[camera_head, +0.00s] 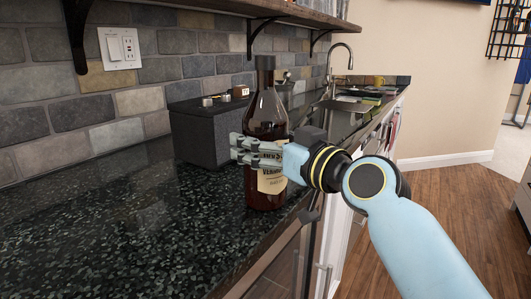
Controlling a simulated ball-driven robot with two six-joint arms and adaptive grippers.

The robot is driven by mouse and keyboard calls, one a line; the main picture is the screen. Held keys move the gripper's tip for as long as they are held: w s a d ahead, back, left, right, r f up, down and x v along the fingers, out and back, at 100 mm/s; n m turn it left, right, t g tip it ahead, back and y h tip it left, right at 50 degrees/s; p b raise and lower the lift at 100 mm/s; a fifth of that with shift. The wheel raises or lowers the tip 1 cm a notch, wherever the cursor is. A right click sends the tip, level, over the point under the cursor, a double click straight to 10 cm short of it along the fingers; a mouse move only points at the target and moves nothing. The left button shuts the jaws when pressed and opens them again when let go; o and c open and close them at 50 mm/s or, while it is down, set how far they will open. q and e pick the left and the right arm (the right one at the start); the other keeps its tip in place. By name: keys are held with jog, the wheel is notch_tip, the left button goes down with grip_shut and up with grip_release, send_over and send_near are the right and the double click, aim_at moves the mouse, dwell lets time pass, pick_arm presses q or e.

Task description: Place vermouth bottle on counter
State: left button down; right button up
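The vermouth bottle (267,188) is dark brown with a cream label and a dark cap. It is upright at the front edge of the dark speckled counter (110,235); I cannot tell whether its base touches the top. My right gripper (250,150) reaches in from the right at the height of the upper label. Its grey near finger crosses the front of the bottle and hides part of the label. The far finger is mostly hidden behind the bottle. The gripper looks shut on the bottle. My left gripper is not in view.
A dark grey box (200,132) with small items on top stands just behind the bottle, against the brick wall. A sink (352,104) with a faucet (341,62) lies farther along. The counter's near left is clear. A shelf overhangs the back.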

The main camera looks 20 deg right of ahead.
jog(key=c, duration=1.1)
jog(key=shift+r, duration=0.1)
jog(key=shift+c, duration=1)
